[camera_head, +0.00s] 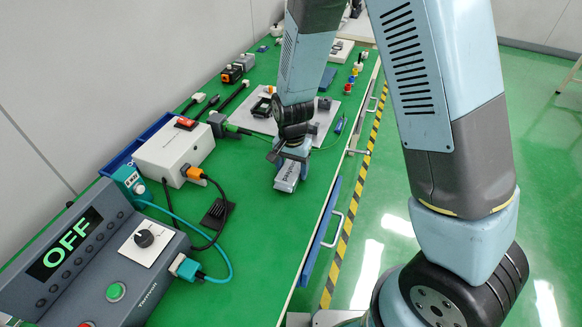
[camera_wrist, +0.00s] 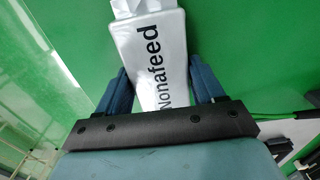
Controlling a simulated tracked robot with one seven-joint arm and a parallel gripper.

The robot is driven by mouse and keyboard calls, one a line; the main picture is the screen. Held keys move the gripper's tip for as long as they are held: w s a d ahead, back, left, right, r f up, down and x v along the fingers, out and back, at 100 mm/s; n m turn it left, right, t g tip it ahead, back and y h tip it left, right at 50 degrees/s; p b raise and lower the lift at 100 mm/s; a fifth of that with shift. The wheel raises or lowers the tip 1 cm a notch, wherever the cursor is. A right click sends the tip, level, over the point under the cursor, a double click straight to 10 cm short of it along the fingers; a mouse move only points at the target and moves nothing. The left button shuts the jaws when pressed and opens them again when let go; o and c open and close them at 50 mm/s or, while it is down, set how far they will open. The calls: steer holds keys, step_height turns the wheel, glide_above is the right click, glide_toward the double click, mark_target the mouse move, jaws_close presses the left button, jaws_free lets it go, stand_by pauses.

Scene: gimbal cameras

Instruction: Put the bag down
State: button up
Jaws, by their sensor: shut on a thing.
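A silvery-white bag (camera_head: 287,177) printed "Nonafeed" is at my gripper on the green workbench (camera_head: 262,239), near the bench's front edge. In the wrist view the bag (camera_wrist: 150,50) sits between the two blue fingers of my gripper (camera_wrist: 160,88), with its printed face toward the camera. My gripper (camera_head: 290,152) is shut on it. Its lower end is hidden by the gripper's black bar. The bag appears low over the bench; I cannot tell if it touches the surface.
A grey console (camera_head: 75,258) reading OFF and a white box with a red switch (camera_head: 174,150) stand to the left, with cables between. A grey plate (camera_head: 268,120) with parts lies behind my gripper. Green bench is clear in front of the bag.

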mark_target(292, 167)
steer(key=shift+f, duration=0.1)
steer(key=o, duration=1)
steer(key=shift+o, duration=0.2)
step_height(292, 167, up, 12)
steer(key=shift+r, duration=0.2)
